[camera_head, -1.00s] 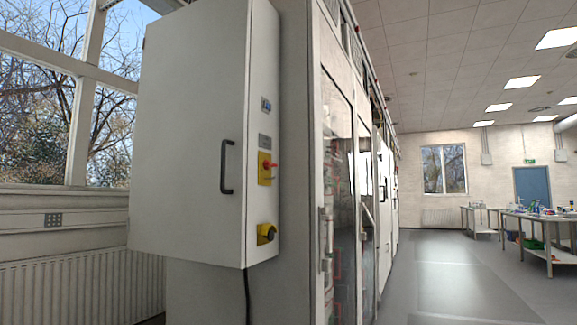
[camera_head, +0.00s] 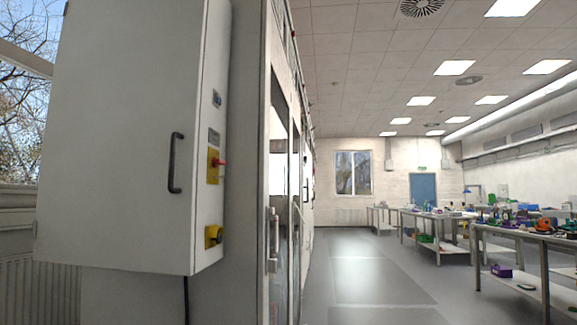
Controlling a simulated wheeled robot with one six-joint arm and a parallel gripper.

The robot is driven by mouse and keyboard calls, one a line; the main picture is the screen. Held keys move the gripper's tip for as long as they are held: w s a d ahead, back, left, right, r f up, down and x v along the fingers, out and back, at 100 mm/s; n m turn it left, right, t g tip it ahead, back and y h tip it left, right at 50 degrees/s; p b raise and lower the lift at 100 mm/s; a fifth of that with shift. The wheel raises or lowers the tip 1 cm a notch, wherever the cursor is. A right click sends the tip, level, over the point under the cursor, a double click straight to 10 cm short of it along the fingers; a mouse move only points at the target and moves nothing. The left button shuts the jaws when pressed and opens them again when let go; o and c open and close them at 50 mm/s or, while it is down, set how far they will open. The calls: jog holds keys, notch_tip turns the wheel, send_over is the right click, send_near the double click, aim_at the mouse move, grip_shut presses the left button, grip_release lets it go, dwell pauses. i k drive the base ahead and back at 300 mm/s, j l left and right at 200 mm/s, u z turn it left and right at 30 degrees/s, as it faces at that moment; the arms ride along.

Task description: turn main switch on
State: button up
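A tall white control cabinet (camera_head: 125,140) fills the left of the head view, with a dark handle (camera_head: 175,163) on its front door. On its narrow right side is a red switch knob (camera_head: 220,162) on a yellow plate (camera_head: 213,170). Below it sits a second yellow part (camera_head: 213,236) with a dark centre. A small blue control and a grey plate are above the red knob. The side panel is seen at a steep angle, so the exact knob position is hard to tell. My gripper is not in view.
Tall grey cabinets with glass doors (camera_head: 278,190) continue behind the control cabinet. A clear grey floor aisle (camera_head: 365,270) runs along their right side. Workbenches (camera_head: 540,240) with loose items stand at the right. A window is at the far left.

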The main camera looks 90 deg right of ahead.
aim_at(215, 161)
jog(key=z, duration=2.2)
